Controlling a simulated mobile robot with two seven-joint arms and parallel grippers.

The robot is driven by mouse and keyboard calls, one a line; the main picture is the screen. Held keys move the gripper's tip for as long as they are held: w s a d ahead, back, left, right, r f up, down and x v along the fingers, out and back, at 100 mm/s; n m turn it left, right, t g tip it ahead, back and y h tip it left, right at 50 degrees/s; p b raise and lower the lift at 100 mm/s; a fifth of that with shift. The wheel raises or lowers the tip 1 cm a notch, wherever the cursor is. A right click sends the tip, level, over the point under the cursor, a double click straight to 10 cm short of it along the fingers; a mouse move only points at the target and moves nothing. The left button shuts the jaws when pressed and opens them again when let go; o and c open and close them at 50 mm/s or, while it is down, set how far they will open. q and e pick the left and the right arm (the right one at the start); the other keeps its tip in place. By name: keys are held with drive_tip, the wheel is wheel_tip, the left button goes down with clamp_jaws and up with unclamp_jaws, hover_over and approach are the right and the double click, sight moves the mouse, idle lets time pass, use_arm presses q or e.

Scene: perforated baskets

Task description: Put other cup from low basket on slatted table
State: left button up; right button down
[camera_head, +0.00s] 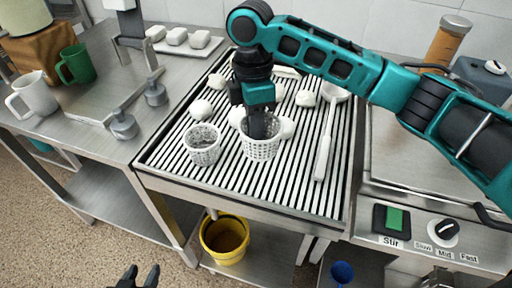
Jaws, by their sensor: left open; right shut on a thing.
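A white perforated cup (260,149) is on or just above the slatted table (290,185); I cannot tell if its base touches the slats. My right gripper (260,130) reaches down into its mouth and is shut on it; the fingertips are partly hidden by the cup wall. A second white perforated cup (203,155) stands upright on the slats to the left, apart from the gripper. My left gripper (137,277) is open and empty at the bottom edge, low in front of the left counter. No container is clearly identifiable as the low basket.
Several white rounded lumps (201,108) and a white long-handled utensil (324,145) lie on the slats. A yellow bucket (225,260) is below the table. Mugs, green (77,64) and white (36,95), stand left. The front slats are clear. A control panel (420,238) is right.

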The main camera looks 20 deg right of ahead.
wheel_tip(320, 180, down, 7)
drive_tip(key=shift+r+b, duration=0.15)
drive_tip(key=shift+b, duration=0.25)
drive_tip(key=c, duration=1.2)
unclamp_jaws()
drive_tip(key=shift+c, duration=0.2)
drive_tip(key=shift+r, duration=0.35)
wheel_tip(320, 180, up, 11)
drive_tip(key=w+p, duration=0.1)
drive_tip(key=shift+w+r, duration=0.15)
drive_tip(key=shift+w, duration=0.05)
